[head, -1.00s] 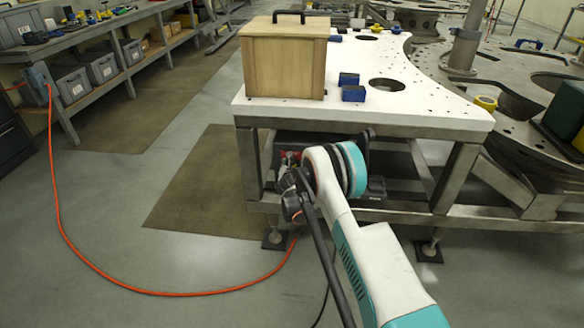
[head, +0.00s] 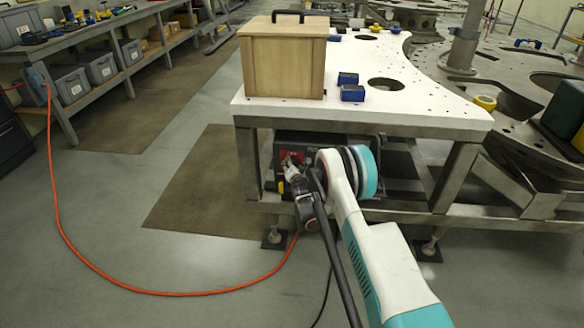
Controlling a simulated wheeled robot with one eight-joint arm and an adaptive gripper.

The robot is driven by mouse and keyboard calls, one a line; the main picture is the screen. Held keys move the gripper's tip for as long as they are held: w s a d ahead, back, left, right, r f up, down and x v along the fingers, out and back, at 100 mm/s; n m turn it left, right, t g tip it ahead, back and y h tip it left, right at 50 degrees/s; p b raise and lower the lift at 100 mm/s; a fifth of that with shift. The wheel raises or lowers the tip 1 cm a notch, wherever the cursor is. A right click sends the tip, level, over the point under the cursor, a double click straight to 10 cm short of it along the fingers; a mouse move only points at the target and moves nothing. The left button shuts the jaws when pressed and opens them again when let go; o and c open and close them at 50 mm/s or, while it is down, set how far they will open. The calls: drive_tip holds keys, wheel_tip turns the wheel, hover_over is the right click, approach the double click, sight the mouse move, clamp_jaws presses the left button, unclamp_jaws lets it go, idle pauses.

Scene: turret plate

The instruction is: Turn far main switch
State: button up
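A dark box (head: 330,139) sits on the lower shelf under the white-topped table. Its front has a red panel (head: 293,157) at the left, with a small white part in front of it and a small yellow part below. I cannot make out a switch or its position. My white and teal arm reaches in from the lower right and covers much of the box's front. The dark end of my arm, with my gripper (head: 300,190), is close in front of the red panel. Its fingers are too small and covered to tell open from shut, or whether they touch the panel.
The white tabletop (head: 420,115) overhangs the box, with metal legs at both sides. A wooden box (head: 284,65) and blue blocks (head: 352,93) stand on top. An orange cable (head: 150,292) loops over the floor from the left bench to the box.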

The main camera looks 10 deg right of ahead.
drive_tip(key=shift+m, duration=0.3)
idle(0.4)
drive_tip(key=o, duration=1.1)
drive_tip(key=shift+s, duration=0.1)
drive_tip(key=v, duration=1.1)
drive_tip(key=shift+s+d, duration=0.15)
drive_tip(key=shift+s, duration=0.25)
